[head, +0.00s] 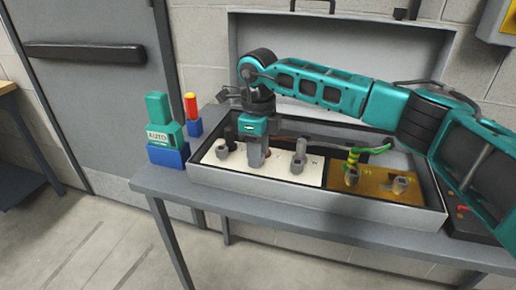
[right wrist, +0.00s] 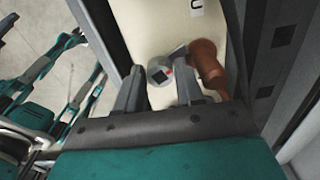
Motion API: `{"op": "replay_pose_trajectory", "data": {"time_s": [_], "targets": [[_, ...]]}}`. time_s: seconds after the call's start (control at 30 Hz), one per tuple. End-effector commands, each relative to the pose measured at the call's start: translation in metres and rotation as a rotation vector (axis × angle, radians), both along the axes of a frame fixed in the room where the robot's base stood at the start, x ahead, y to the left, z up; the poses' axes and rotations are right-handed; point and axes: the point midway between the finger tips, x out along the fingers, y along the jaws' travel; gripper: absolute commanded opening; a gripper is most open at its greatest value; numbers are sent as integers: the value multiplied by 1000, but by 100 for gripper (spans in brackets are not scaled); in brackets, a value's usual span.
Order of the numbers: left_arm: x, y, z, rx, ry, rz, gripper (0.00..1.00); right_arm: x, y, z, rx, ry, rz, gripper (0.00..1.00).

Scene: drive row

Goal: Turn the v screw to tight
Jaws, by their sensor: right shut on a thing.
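My right gripper (head: 257,160) points down at the cream terminal plate (head: 228,162) in the open grey box, between a left grey terminal (head: 222,150) and a right one (head: 299,162). It is shut on the middle terminal's screw, which I take as the v screw; the fingers hide it in the head view. In the right wrist view a grey round part with a dark square and a red mark (right wrist: 160,73) shows between the fingers. A copper-coloured lug (right wrist: 207,66) lies beside the right finger. I cannot read the screw's tightness. My left gripper is not in view.
A brown plate (head: 375,181) with two more terminals and a green-yellow wire (head: 368,150) fills the box's right side. A teal and blue block marked AUTO (head: 160,136) and a red-yellow-blue piece (head: 192,112) stand left of the box. The grey table edge (head: 300,232) runs in front.

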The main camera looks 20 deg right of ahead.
Motion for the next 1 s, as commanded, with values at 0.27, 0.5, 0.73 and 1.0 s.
{"op": "replay_pose_trajectory", "data": {"time_s": [0.27,0.5,0.73,1.0], "targets": [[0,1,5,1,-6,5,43,1,0,2,0,-3,-196,7],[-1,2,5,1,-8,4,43,1,0,2,1,-3,-292,7],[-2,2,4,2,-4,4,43,1,0,1,1,-3,-325,7],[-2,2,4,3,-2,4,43,1,0,1,0,-4,-327,7]]}}
